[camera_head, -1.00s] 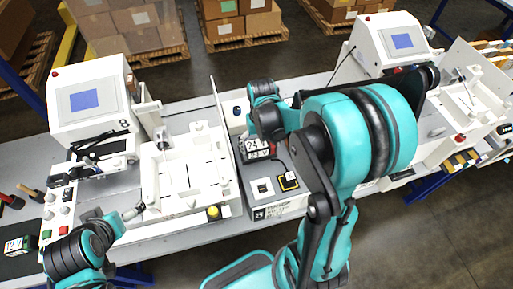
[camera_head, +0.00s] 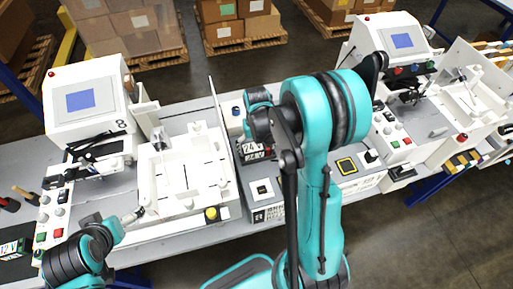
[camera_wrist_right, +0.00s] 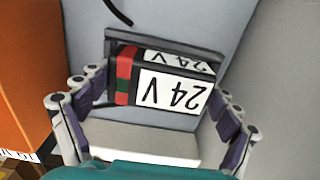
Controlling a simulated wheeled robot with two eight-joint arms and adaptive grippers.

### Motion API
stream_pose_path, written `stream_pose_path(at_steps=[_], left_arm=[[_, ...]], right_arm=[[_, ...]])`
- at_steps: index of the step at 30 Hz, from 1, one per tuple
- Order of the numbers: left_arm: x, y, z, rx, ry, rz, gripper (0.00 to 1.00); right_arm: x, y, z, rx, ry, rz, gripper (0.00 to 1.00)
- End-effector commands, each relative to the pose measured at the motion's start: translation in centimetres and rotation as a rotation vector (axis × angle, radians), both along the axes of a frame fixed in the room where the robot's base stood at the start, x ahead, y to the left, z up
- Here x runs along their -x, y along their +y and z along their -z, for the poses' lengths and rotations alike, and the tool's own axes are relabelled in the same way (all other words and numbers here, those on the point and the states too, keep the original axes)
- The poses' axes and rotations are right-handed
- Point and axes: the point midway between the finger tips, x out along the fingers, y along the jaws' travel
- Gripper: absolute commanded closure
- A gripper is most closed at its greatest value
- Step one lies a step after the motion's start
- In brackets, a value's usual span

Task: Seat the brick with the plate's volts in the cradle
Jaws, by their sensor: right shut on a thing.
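A brick (camera_wrist_right: 172,92) with white "24 V" labels and a red and green end is between the fingers of my right gripper (camera_wrist_right: 160,88), which is shut on it. In the head view the same "24 V" label (camera_head: 251,149) shows beside the upright panel, and my arm hides most of this gripper. A dark frame (camera_wrist_right: 165,48) shows close behind the brick in the wrist view; contact is unclear. I cannot make out the plate's volts or identify the cradle.
A thin upright panel (camera_head: 222,140) stands left of the brick. Another brick (camera_head: 14,248) is at far left.

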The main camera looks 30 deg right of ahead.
Motion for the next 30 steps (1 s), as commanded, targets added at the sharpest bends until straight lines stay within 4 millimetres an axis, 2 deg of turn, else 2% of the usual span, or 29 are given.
stream_pose_path(at_steps=[1,2,12,16,30], left_arm=[[0.0,0.0,0.2,0.0,0.0,0.0,0.0],[0.0,0.0,0.1,0.0,0.0,0.0,0.0],[0.0,0.0,0.0,0.0,0.0,0.0,0.0],[0.0,0.0,-0.5,0.0,0.0,0.0,0.0],[0.0,0.0,-2.8,0.0,0.0,0.0,0.0]], right_arm=[[0.0,0.0,0.2,0.0,0.0,0.0,0.05],[0.0,0.0,0.1,0.0,0.0,0.0,0.0],[0.0,0.0,0.0,0.0,0.0,0.0,0.0],[0.0,0.0,-0.8,0.0,0.0,0.0,0.0],[0.0,0.0,-10.4,0.0,0.0,0.0,0.0]])
